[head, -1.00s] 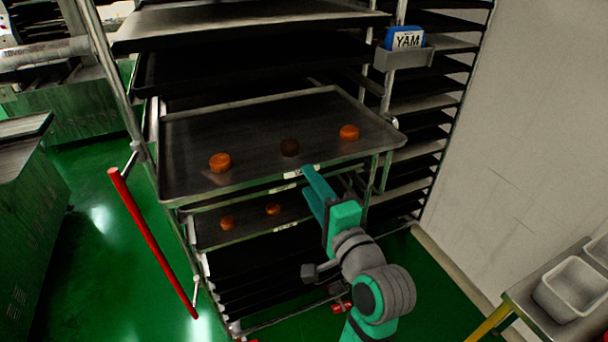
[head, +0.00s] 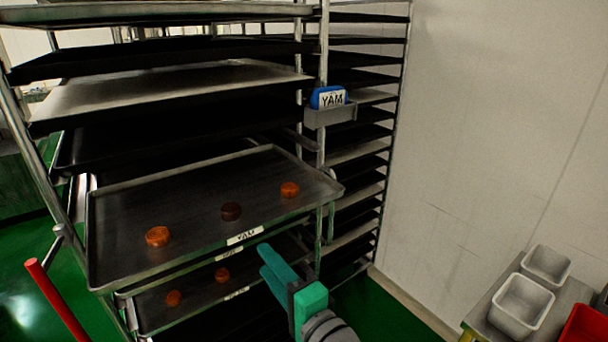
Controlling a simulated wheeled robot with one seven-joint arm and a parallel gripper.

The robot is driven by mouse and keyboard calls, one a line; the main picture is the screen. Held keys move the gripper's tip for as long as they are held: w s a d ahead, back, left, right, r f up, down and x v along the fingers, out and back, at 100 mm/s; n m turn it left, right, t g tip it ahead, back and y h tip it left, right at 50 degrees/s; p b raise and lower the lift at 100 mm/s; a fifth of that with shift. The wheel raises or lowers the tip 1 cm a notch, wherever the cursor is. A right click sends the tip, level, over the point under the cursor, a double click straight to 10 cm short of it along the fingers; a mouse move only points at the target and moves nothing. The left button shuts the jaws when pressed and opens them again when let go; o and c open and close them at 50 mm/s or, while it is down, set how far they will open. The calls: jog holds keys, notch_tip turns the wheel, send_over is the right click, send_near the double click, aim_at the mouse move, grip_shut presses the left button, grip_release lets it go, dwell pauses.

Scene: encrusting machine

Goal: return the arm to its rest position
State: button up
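My gripper (head: 270,262) is teal and shows at the lower middle of the head view, in front of the tray rack. Its fingers point up and left, toward the front edge of the pulled-out tray (head: 120,205). I see nothing held in it, but the angle hides whether the fingers are apart. My arm runs down out of the bottom of the picture. On that tray lie an orange cake (head: 158,237), a dark brown cake (head: 231,211) and another orange cake (head: 289,190). The front edge carries a white label (head: 245,236).
A lower tray (head: 150,317) holds two orange cakes. A grey holder (head: 330,115) with a blue-and-white YAM card (head: 332,98) hangs on the rack post. White bins (head: 522,306) and a red bin (head: 585,325) stand at the right. Green floor lies open between rack and bins.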

jog(key=s+d+f+t+h, duration=0.1)
jog(key=s+d+f+h, duration=0.2)
jog(key=f, duration=0.5)
jog(key=s+d+f+h, duration=0.2)
jog(key=d+f+h, duration=0.1)
jog(key=f, duration=0.5)
jog(key=s+d+f+t+h, duration=0.1)
jog(key=s+d+f+h, duration=0.2)
jog(key=f, duration=0.6)
jog(key=s+f+n, duration=0.2)
jog(key=s+n, duration=0.1)
jog(key=s, duration=0.5)
jog(key=s+f+n+h, duration=0.1)
jog(key=s+f+n, duration=0.1)
jog(key=s, duration=0.7)
jog(key=s+f+n+h, duration=0.1)
jog(key=s+f+n, duration=0.1)
jog(key=s+n, duration=0.3)
jog(key=s, duration=0.3)
jog(key=shift+s+d+g, duration=0.2)
jog(key=shift+d+g, duration=0.1)
jog(key=shift+d, duration=0.1)
